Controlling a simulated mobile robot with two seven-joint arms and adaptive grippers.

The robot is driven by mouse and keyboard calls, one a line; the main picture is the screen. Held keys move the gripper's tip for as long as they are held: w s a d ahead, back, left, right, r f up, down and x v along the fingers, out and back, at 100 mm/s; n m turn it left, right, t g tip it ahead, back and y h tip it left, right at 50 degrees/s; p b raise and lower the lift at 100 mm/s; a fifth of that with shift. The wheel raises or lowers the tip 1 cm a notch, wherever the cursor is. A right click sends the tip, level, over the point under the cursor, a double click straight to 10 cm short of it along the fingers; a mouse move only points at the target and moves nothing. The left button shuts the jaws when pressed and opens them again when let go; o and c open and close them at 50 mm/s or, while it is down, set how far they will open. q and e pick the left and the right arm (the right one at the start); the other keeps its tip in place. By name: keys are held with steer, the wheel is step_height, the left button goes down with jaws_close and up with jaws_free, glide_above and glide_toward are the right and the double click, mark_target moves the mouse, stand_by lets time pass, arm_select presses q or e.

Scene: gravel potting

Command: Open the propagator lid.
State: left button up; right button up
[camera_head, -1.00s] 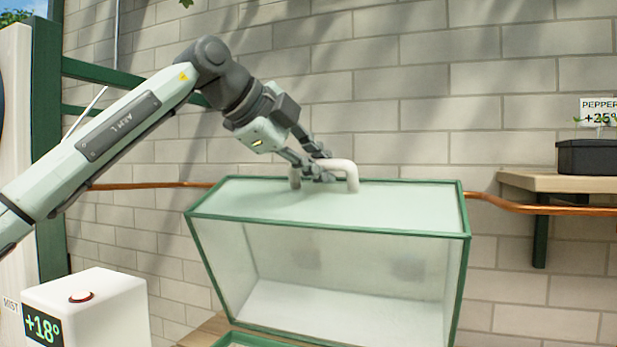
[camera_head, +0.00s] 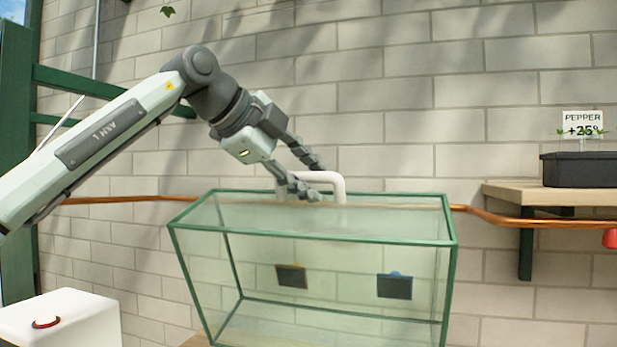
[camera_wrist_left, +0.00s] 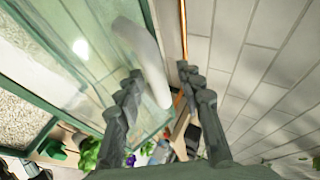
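The propagator (camera_head: 452,290) is a clear glass case with green edges. Its glass lid (camera_head: 235,212) lies flat on top, closed. A white arched handle (camera_head: 341,188) stands on the lid. My left gripper (camera_head: 319,182) is open at the handle, with one finger in front of it and the other behind and above. In the left wrist view, the handle (camera_wrist_left: 150,65) reaches in between the two spread fingers, closer to the left one. I cannot tell whether either finger touches it. My right gripper is not in view.
A white box (camera_head: 75,320) with a red-ringed button stands at the lower left. A copper pipe (camera_head: 490,215) runs along the brick wall behind. At the right, a wooden shelf (camera_head: 505,193) holds a black planter (camera_head: 580,170) under a "PEPPER +25°" sign (camera_head: 583,124).

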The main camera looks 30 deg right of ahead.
arm_select(q)
steer(key=v, duration=1.2)
stand_by(0.4)
